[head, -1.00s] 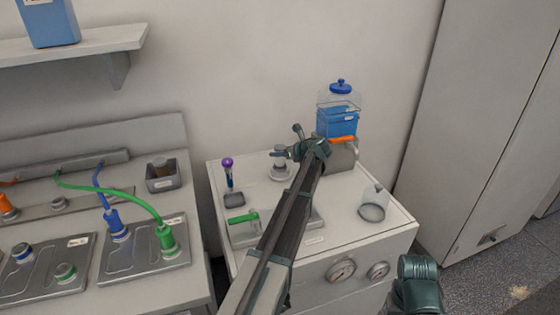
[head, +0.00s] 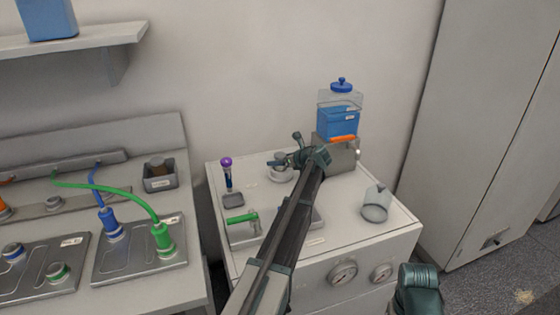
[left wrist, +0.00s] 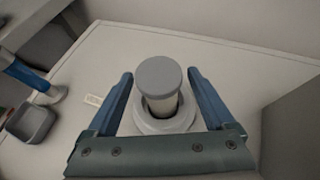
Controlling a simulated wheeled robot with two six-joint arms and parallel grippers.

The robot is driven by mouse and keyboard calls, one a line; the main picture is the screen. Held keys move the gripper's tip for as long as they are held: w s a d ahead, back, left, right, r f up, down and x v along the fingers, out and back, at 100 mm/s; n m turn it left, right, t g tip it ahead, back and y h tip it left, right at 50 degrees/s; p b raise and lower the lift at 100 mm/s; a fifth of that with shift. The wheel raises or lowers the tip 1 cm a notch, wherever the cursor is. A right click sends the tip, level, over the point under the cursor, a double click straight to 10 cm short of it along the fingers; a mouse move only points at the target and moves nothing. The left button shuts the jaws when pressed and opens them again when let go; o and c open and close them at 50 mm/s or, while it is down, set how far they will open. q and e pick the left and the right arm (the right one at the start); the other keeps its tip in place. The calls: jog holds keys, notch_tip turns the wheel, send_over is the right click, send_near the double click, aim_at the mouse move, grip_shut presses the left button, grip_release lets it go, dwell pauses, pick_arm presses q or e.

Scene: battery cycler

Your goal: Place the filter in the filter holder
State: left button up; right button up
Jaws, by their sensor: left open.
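A pale cylinder with a flat grey cap (left wrist: 159,76), which looks like the filter, stands upright in a round whitish base (left wrist: 148,122), which looks like the holder. In the head view the round base (head: 282,173) is partly hidden by my left gripper (head: 285,150). In the left wrist view my left gripper (left wrist: 160,78) is open, with one finger on each side of the capped cylinder. Gaps show between the fingers and the cap. How deep the cylinder sits in the base is hard to tell. My right gripper is not in view.
A blue-filled tank (head: 338,122) stands right of the gripper, on a grey block. A clear cup (head: 376,205) is at the cabinet's right. A purple-topped tool (head: 227,172) and green handle (head: 241,217) are left. A bench with cable plugs (head: 162,237) is further left.

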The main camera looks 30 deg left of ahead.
pick_arm(q)
jog(key=shift+r, duration=0.2)
jog(key=p+v, duration=0.6)
jog(key=v, duration=0.6)
jog(key=shift+f, duration=0.15)
